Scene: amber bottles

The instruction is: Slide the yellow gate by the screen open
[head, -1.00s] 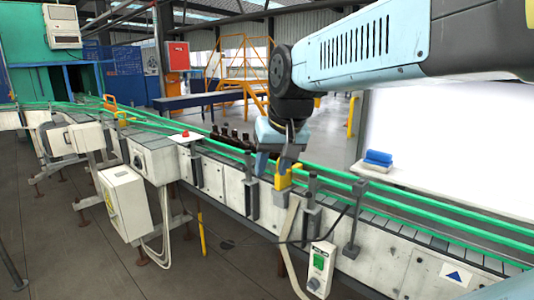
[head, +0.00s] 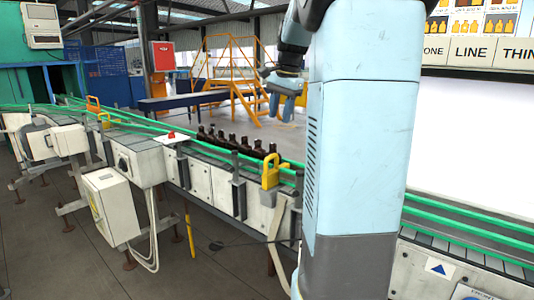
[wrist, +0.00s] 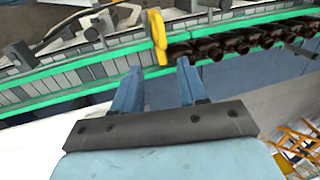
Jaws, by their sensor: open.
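The yellow gate (head: 270,171) by the large white screen (head: 466,125) stands upright at the near green rail of the conveyor. A row of dark amber bottles (head: 235,145) is on the belt just left of it. My gripper (head: 282,108) is open and empty, raised above and beyond the gate, with its fingers pointing down. In the wrist view, the yellow gate (wrist: 158,38) shows just past the gap between my two open fingers (wrist: 157,72), apart from them. The bottles (wrist: 235,42) lie to its right there. My arm hides the conveyor right of the gate.
Other yellow gates (head: 94,104) stand farther up the line at left. Green rails (head: 475,228) run along the conveyor. A grey post (head: 238,185) stands left of the gate. Yellow stairs (head: 235,75) are behind. The air around my gripper looks clear.

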